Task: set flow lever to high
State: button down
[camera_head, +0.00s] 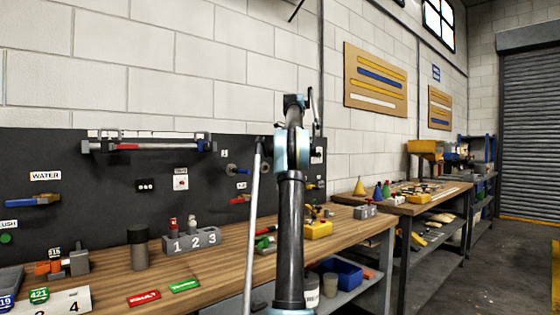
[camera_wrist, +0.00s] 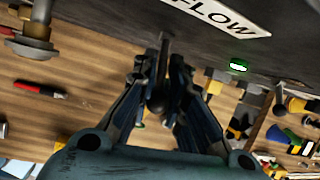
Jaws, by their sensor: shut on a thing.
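The flow lever (camera_wrist: 165,48) is a thin dark stem with a round dark knob. It comes out of the dark panel below the white FLOW label (camera_wrist: 222,17) in the wrist view. My gripper (camera_wrist: 160,80) has its two dark fingers on either side of the lever and is shut on it near the knob. The fingers hide part of the lever. In the head view my own arm covers the gripper and the lever. I see no mark for high, so I cannot tell the lever's setting.
A green light (camera_wrist: 238,67) glows on the panel right of the lever. A metal knob-like fitting (camera_wrist: 32,40) stands out at the left. The wooden bench (camera_head: 225,262) runs below the panel, with a numbered grey block (camera_head: 192,241) and a yellow box (camera_head: 318,230) on it.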

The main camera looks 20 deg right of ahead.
jog(key=shift+w+d+r+g, duration=0.1)
jog(key=shift+w+r+g, duration=0.05)
jog(key=shift+g, duration=0.15)
dwell(0.5)
jog(key=c, duration=1.8)
grip_release()
jog(key=shift+w, duration=0.1)
jog(key=shift+o, duration=0.2)
jog(key=shift+r, duration=0.15)
jog(key=shift+v, duration=1.7)
jog(key=shift+s+r, duration=0.35)
jog(key=shift+r, duration=0.25)
jog(key=s, duration=1.1)
jog(key=shift+s+d, duration=0.25)
jog(key=shift+s, duration=0.15)
